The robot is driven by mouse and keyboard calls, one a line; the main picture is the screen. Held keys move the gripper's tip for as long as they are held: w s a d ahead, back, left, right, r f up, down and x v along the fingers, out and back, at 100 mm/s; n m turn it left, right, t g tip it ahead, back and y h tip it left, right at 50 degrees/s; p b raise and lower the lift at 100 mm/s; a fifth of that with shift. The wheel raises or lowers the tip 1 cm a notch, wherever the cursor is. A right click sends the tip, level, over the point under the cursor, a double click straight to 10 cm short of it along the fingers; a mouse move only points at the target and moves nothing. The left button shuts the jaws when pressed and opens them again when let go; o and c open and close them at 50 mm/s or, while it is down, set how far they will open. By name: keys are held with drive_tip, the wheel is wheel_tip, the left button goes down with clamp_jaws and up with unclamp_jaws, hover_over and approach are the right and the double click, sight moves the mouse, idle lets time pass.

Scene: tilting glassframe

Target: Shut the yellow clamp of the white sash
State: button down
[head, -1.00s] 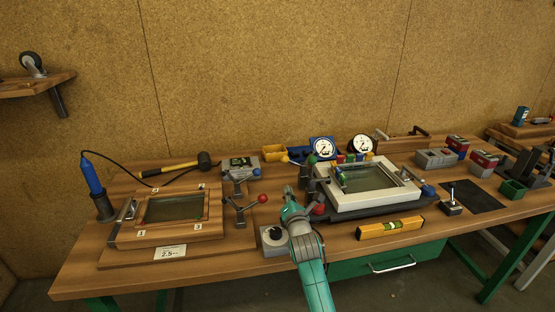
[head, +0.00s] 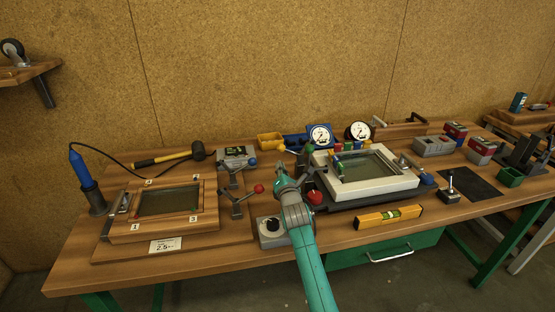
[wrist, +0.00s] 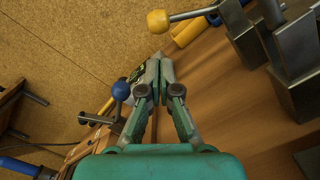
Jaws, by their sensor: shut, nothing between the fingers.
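The white sash (head: 384,186) lies on its dark stand on the right half of the bench, with small coloured blocks along its far edge. The yellow clamp's ball knob (wrist: 158,21) shows at the top of the wrist view. Its metal lever runs right to a grey clamp post (wrist: 240,32), so it sticks out sideways. In the head view this clamp is small and hard to make out. My gripper (head: 280,171) is left of the white sash, above the bench. Its fingers (wrist: 153,82) are together and empty, apart from the yellow knob.
A green-knobbed clamp (head: 309,149) and a red knob (head: 315,197) stand near the sash's left side. A wooden sash (head: 125,216) with its own clamps is on the left. A grey dial box (head: 271,232) and a yellow level (head: 388,217) are near the front edge.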

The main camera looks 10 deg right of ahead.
sight(280, 147)
drive_tip(key=shift+w+d+r, duration=0.1)
drive_tip(key=shift+w, duration=2.7)
drive_tip(key=shift+r, duration=0.1)
drive_tip(key=shift+r+m, duration=0.25)
drive_tip(key=shift+m, duration=0.15)
drive_tip(key=shift+d+r+m, duration=0.3)
drive_tip(key=shift+r+m, duration=0.4)
drive_tip(key=shift+m, duration=0.15)
drive_tip(key=shift+d+r+m, duration=0.3)
drive_tip(key=shift+r+m, duration=0.35)
drive_tip(key=shift+m, duration=0.2)
drive_tip(key=shift+d+r+m, duration=0.75)
drive_tip(key=shift+r+m, duration=0.05)
drive_tip(key=shift+m, duration=0.55)
drive_tip(key=shift+d+r+m, duration=0.75)
drive_tip(key=shift+m, duration=0.6)
